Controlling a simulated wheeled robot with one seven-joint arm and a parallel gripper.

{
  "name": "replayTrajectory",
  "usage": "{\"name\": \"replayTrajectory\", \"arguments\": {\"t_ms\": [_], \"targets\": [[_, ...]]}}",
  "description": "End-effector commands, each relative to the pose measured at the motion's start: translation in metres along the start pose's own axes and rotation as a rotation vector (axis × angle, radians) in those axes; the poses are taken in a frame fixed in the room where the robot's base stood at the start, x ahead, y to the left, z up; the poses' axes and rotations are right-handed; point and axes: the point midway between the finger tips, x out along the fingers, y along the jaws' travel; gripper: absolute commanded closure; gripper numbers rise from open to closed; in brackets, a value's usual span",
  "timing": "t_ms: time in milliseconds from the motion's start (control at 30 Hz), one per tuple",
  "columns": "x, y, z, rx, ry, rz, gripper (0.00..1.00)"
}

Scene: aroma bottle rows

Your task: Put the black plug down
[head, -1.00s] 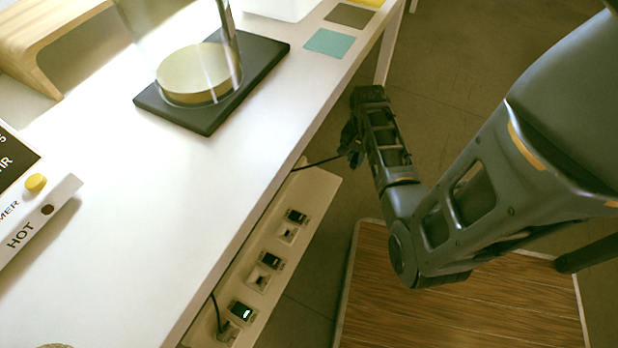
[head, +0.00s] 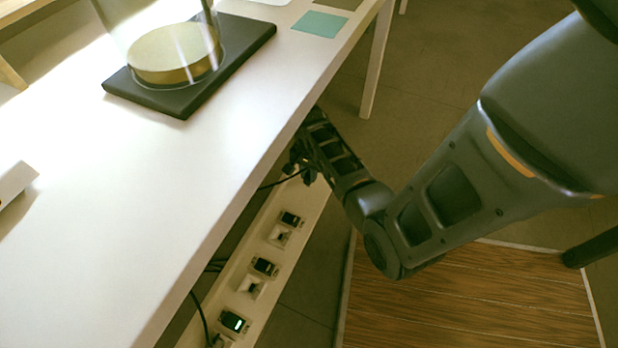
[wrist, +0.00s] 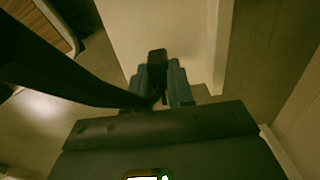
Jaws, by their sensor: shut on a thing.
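My gripper (head: 300,168) is low beside the table's edge, near the far end of the socket strip in the head view. In the wrist view, the two blue-grey fingers of my gripper (wrist: 160,80) are shut on the black plug (wrist: 157,58), which shows dark between them. A thick dark band, which looks like the plug's cable (wrist: 60,72), runs from the left to the fingers. In the head view the cable (head: 272,182) runs from under the table to my gripper. The plug is hidden or too dark to make out there.
The white table (head: 215,185) bears a black base (head: 190,98) with a gold disc and glass. The beige socket strip (head: 262,235) below its edge has several sockets and a green-lit switch (head: 234,321). A wooden-topped surface (head: 470,295) lies at the lower right.

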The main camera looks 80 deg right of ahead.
Motion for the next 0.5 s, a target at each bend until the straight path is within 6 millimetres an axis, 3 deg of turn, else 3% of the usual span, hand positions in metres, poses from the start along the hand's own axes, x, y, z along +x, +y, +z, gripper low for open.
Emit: {"name": "replayTrajectory", "arguments": {"t_ms": [33, 100, 500], "targets": [[0.0133, 0.0002, -0.0002, 0.001, 0.000, 0.001, 1.00], [0.0190, -0.0001, -0.0004, 0.000, 0.000, 0.000, 1.00], [0.0215, -0.0001, -0.0002, -0.001, 0.000, 0.000, 1.00]]}}
